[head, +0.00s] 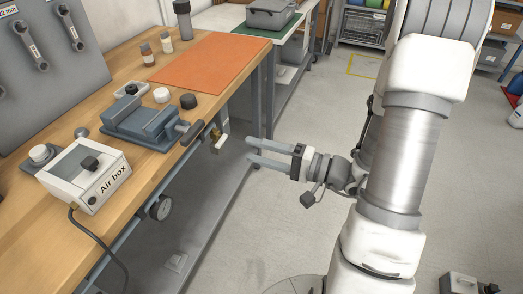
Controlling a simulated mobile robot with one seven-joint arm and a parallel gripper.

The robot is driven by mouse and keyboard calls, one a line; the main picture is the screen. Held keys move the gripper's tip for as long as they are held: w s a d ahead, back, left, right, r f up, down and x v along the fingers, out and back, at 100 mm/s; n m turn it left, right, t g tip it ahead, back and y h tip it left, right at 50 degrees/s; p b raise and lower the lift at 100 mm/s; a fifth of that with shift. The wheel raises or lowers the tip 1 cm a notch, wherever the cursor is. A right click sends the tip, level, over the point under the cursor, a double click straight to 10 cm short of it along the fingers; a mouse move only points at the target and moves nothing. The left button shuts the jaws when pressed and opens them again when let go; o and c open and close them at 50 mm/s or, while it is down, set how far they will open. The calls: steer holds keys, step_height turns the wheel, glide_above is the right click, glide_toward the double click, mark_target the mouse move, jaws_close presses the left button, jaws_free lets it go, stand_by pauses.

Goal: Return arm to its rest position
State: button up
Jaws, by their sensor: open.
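My gripper (252,151) is in the middle of the head view, to the right of the workbench's front edge. Its two fingers are apart and point left toward the bench, with nothing between them. My arm stands at the right of the view, with the wrist reaching left from it. The gripper appears close to a small valve fitting (219,139) on the bench's front side; I cannot tell the exact gap.
The wooden workbench (150,200) holds an Air box (86,176), a grey vise (140,122) and an orange mat (210,62). A gauge (160,208) and pipe run along its front. Grey floor (290,210) lies open right of the bench.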

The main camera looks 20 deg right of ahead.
steer(key=shift+s+d, duration=0.25)
stand_by(0.3)
